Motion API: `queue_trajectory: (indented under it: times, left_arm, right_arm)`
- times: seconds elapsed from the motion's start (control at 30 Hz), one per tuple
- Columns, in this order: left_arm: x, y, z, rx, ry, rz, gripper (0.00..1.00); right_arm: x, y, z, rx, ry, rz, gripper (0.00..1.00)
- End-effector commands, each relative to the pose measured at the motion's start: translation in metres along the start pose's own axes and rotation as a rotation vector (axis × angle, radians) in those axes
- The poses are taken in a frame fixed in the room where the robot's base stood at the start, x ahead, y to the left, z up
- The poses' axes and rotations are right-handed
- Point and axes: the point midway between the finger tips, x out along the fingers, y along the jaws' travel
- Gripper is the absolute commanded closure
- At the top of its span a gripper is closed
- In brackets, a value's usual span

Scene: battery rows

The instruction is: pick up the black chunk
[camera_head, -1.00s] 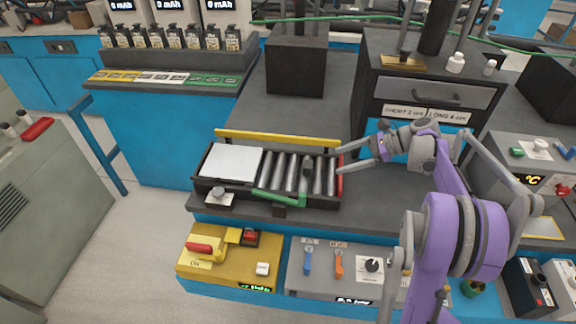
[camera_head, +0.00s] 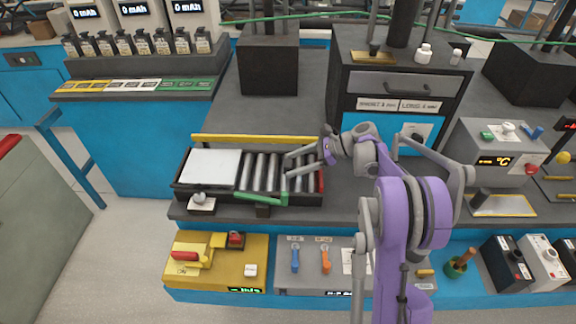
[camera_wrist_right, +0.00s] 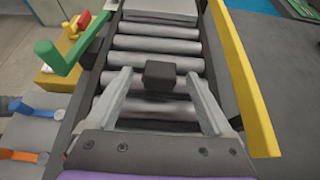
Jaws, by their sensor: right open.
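The black chunk (camera_wrist_right: 160,75) is a small dark block over the steel rollers (camera_wrist_right: 155,47) of the conveyor. In the right wrist view it appears between the fingertips of my right gripper (camera_wrist_right: 158,88), with a gap on each side. That gripper is open. In the head view my right gripper (camera_head: 287,172) reaches in from the right over the rollers, and I cannot make out the chunk clearly there. My left gripper is not in view.
A yellow rail (camera_head: 262,139) runs along the conveyor's far side, and a green bar (camera_head: 260,197) sits at its near side. A white plate (camera_head: 211,167) covers the left part. A dark cabinet (camera_head: 347,72) stands behind my right arm.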

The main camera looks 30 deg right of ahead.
Motion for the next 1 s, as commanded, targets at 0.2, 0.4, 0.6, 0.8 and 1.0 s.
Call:
queue_trajectory:
  times: [0.2, 0.4, 0.6, 0.8, 1.0]
  left_arm:
    - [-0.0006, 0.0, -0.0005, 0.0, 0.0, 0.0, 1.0]
    - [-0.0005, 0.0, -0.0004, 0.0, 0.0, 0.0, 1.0]
    - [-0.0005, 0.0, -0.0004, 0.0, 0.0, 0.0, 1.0]
    - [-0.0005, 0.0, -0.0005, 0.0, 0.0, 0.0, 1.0]
    - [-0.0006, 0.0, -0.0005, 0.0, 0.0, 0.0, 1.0]
  right_arm:
    - [0.0103, 0.0002, -0.0003, 0.0, 0.0, 0.0, 0.14]
    - [0.01, 0.0002, -0.0003, 0.0, 0.0, 0.0, 0.35]
    - [0.0099, 0.0002, -0.0003, 0.0, 0.0, 0.0, 0.71]
    - [0.0098, 0.0002, -0.0002, 0.0, 0.0, 0.0, 1.0]
    - [0.0093, 0.0002, 0.0007, 0.0, 0.0, 0.0, 1.0]
